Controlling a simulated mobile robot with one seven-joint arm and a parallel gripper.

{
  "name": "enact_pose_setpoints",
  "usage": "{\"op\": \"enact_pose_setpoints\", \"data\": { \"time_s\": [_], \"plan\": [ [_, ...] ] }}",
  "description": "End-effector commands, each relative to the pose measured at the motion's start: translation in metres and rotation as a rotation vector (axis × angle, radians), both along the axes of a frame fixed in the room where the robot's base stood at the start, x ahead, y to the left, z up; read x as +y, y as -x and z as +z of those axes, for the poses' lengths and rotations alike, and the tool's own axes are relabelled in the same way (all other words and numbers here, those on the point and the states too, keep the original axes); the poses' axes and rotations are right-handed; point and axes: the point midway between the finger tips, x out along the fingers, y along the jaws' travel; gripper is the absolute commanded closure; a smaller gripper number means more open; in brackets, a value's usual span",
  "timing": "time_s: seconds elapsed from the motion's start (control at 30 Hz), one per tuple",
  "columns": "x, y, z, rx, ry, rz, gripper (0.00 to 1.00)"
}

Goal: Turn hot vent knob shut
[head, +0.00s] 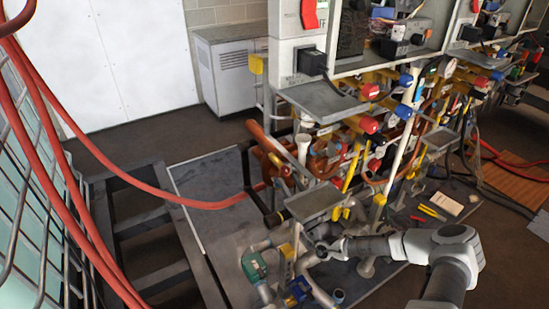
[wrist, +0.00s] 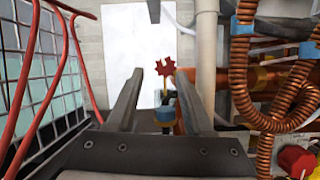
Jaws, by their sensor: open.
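In the wrist view, a small red star-shaped knob (wrist: 165,68) on a thin yellow stem stands above a blue-collared fitting (wrist: 164,114). It looks like the vent knob, but I see no label naming it hot. My gripper (wrist: 160,74) is open, its two dark fingers on either side of the knob in the picture. The knob appears beyond the fingertips, with no visible contact, though the depth is hard to judge. In the head view, my arm reaches in from the lower right, and my gripper (head: 328,249) is among the low pipes. I cannot pick out this knob there.
Copper coils (wrist: 240,70) and a red round knob (wrist: 296,160) crowd the right of the wrist view. A wire cage (wrist: 40,70) with red hoses is at left. In the head view, a small metal shelf (head: 314,201) sits just above my gripper.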

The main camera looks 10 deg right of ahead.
Motion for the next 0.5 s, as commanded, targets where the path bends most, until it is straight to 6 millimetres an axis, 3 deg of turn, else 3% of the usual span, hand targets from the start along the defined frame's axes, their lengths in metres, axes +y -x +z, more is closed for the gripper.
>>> {"op": "enact_pose_setpoints", "data": {
  "time_s": [0.17, 0.33, 0.5],
  "plan": [
    [-0.012, -0.006, 0.004, -0.007, 0.006, -0.041, 0.48],
    [-0.008, -0.016, 0.008, -0.009, 0.008, -0.039, 0.48],
    [0.001, -0.039, 0.019, -0.010, 0.010, -0.037, 0.48]
  ]
}}
